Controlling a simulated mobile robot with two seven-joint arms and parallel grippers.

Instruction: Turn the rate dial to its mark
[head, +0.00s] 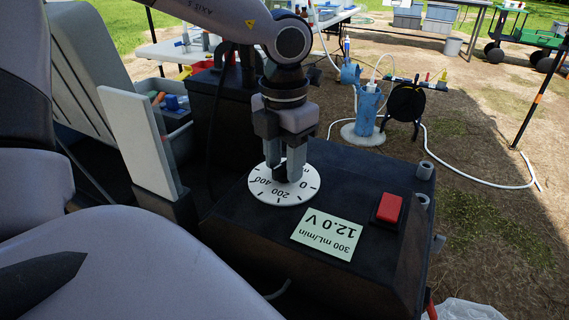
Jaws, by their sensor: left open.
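The rate dial (272,195) is a white disc with black numbers and ticks, 0, 200 and 400 among them, on top of a black control box (376,238). My left gripper (284,168) points down over the dial's middle, its fingers on either side of a dark knob (279,174). The fingers are apart; I cannot tell whether they touch the knob. They hide part of the dial's far side, and I cannot make out the mark. A pale green label (327,234) on the box reads 300 mL/min and 12.0 V. My right gripper is not in view.
A red switch (388,209) sits on the box right of the label. A white upright panel (140,142) stands left of the dial. Behind are a blue cylinder (367,112) on a white base, a black reel (406,103) and white tubing on the ground.

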